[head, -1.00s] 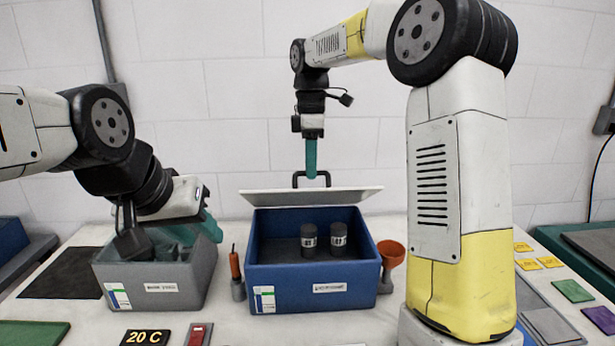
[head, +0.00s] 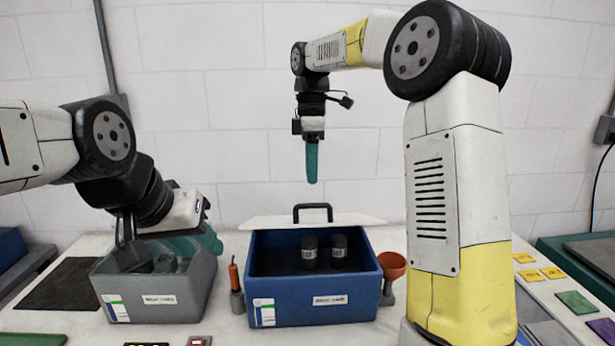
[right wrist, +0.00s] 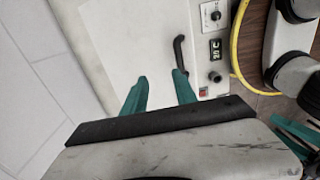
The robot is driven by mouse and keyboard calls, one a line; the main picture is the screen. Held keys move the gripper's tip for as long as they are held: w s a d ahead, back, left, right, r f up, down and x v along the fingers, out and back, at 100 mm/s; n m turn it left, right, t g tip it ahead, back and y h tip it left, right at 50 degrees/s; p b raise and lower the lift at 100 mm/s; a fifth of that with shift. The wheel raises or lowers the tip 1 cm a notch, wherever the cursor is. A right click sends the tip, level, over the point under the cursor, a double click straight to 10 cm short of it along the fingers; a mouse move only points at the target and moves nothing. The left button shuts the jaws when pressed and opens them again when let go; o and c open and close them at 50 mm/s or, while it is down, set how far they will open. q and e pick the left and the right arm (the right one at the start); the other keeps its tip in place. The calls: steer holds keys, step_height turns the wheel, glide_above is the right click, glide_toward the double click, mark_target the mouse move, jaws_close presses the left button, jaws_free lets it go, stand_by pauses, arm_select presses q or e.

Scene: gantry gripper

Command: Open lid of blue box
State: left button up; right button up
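The blue box (head: 313,312) stands in the middle of the table with its top uncovered. Two dark canisters, a left one (head: 309,252) and a right one (head: 339,253), show inside it. Its pale lid (head: 270,222) lies at the box's back edge with its black handle (head: 313,206) up; whether it touches the rim I cannot tell. My right gripper (head: 312,180) points down just above the handle, apart from it. In the right wrist view its teal fingers (right wrist: 160,85) are spread and empty near the handle (right wrist: 180,53). My left gripper (head: 205,240) hangs over the grey bin; its finger gap is unclear.
The grey bin (head: 160,307) stands left of the box. An orange-handled tool (head: 234,275) sits between them, and an orange funnel (head: 391,266) is at the box's right side. My right arm's yellow-white column fills the right. A white wall stands behind.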

step_height(320, 180, up, 6)
steer(key=shift+w+f, duration=0.1)
stand_by(0.4)
